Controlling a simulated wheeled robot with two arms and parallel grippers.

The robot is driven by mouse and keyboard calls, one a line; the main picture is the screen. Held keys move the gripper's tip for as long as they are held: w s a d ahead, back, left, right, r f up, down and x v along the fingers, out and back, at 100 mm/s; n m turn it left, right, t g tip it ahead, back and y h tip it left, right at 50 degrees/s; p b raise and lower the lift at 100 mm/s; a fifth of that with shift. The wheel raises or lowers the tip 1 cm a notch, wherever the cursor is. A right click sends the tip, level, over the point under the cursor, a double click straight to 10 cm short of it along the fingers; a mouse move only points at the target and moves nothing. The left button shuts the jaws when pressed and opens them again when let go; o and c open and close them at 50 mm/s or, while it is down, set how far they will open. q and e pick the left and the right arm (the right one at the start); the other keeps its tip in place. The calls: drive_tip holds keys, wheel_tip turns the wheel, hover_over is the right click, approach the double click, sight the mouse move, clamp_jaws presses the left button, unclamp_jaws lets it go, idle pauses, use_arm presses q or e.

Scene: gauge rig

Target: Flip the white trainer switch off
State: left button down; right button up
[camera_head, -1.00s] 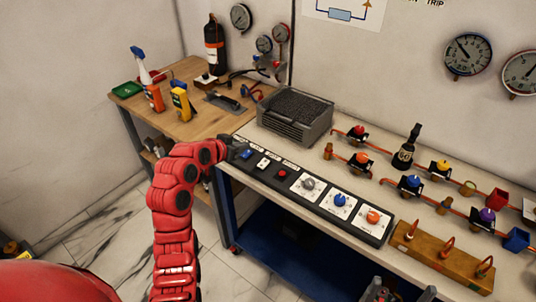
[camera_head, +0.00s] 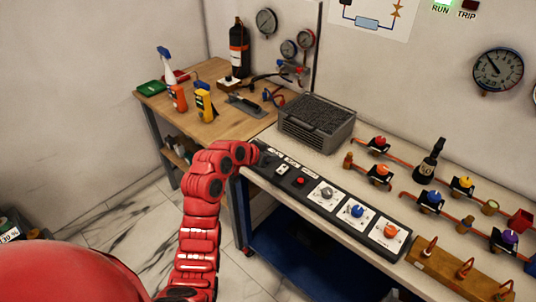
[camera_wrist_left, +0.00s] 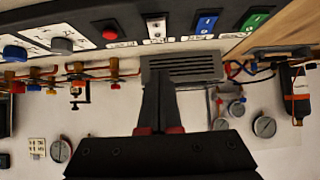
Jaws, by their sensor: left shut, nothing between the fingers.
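The white trainer switch (camera_head: 283,169) sits on the black control panel (camera_head: 311,174), between the red button (camera_head: 301,181) and the panel's left end. In the left wrist view the white switch (camera_wrist_left: 155,27) is a small light plate with a lever; I cannot tell its position. My left gripper (camera_head: 267,158) is small and dark in the head view, at the panel's left end beside the white switch. In the left wrist view its fingers (camera_wrist_left: 158,78) are together and empty, pointing toward the panel. The right gripper does not show.
A blue switch (camera_wrist_left: 205,24) and a green switch (camera_wrist_left: 254,20) sit beside the white one. A grey vented box (camera_head: 316,122) stands behind the panel. Knobs (camera_head: 357,211) lie along the panel to the right. A green RUN lamp (camera_head: 441,7) is lit.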

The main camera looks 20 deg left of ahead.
sight(285, 166)
use_arm(q)
drive_tip(key=p+x, duration=0.1)
drive_tip(key=x, duration=0.3)
drive_tip(key=shift+w+d, duration=0.15)
drive_tip(key=shift+w, duration=0.15)
drive_tip(key=f, duration=0.1)
drive_tip(key=f+p, duration=0.1)
drive_tip(key=f, duration=0.1)
drive_tip(key=shift+w+d+f+p, duration=0.1)
drive_tip(key=shift+w+f+p, duration=0.1)
drive_tip(key=shift+w+p, duration=0.1)
drive_tip(key=shift+f, duration=0.45)
drive_tip(key=shift+w+f+g+b, duration=0.15)
drive_tip(key=shift+f+g+b, duration=0.3)
drive_tip(key=shift+b, duration=0.3)
drive_tip(key=shift+r+p, duration=0.15)
drive_tip(key=shift+p, duration=0.15)
